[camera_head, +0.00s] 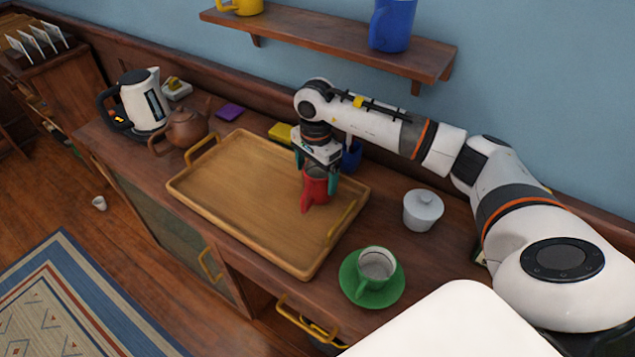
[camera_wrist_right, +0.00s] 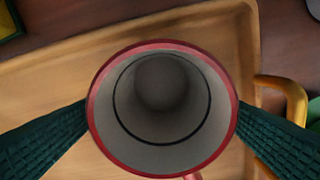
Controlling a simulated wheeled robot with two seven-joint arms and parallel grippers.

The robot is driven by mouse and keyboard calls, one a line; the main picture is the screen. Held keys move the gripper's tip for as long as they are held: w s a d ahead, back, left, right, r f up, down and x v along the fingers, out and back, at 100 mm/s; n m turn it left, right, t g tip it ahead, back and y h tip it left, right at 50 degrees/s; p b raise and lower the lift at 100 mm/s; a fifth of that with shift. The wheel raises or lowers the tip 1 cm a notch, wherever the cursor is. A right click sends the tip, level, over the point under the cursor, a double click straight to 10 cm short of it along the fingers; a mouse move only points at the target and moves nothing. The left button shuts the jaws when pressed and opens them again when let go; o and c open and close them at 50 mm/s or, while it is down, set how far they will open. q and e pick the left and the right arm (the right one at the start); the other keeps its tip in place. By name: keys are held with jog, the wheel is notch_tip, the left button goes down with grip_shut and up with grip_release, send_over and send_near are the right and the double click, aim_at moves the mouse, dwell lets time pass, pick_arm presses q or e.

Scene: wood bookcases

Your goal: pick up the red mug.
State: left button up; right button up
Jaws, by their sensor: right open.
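The red mug (camera_head: 314,190) stands on the wooden tray (camera_head: 235,190), near its right end. In the right wrist view the mug (camera_wrist_right: 160,172) shows from above, with its round opening and pale, empty inside. My right gripper (camera_head: 318,180) comes down over the mug from above. Its two dark green fingers lie on opposite sides of the mug, and the jaws are open. In the right wrist view the fingertips come close to the rim; I cannot tell whether they touch it. My left gripper is not in view.
A blue mug (camera_head: 351,157) is just behind the gripper. A teapot (camera_head: 184,128) and kettle (camera_head: 143,101) stand left; a wall shelf (camera_head: 330,38) hangs above.

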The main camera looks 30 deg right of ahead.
aim_at(317, 182)
notch_tip(317, 182, down, 4)
jog(key=shift+d+r, duration=0.1)
jog(key=shift+r, duration=0.15)
jog(key=c, duration=1.2)
jog(key=shift+r, duration=0.1)
jog(key=shift+c, duration=0.2)
